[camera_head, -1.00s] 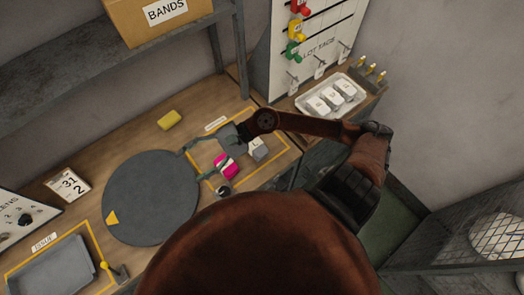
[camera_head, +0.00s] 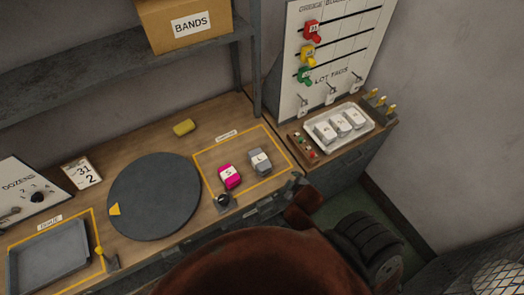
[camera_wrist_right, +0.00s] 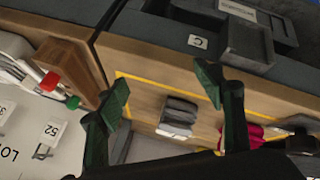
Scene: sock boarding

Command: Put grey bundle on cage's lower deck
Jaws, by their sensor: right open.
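The grey bundle (camera_head: 260,161) lies on the wooden bench inside a yellow-outlined area, with a pale lettered band on it. A magenta bundle (camera_head: 229,176) lies to its left. In the right wrist view, my right gripper (camera_wrist_right: 162,92) is open and empty, its two green-tipped fingers spread. The grey bundle (camera_wrist_right: 178,117) shows beyond them, between the fingers in the picture, and the magenta bundle (camera_wrist_right: 255,137) is to the right. A mesh cage (camera_head: 455,268) is partly visible at the lower right of the head view; its lower deck cannot be made out. My left gripper is not in view.
A white tray (camera_head: 366,126) holds several pale bundles at the right. A grey tray (camera_head: 47,258) is at the lower left. A shelf (camera_head: 110,70) hangs above.

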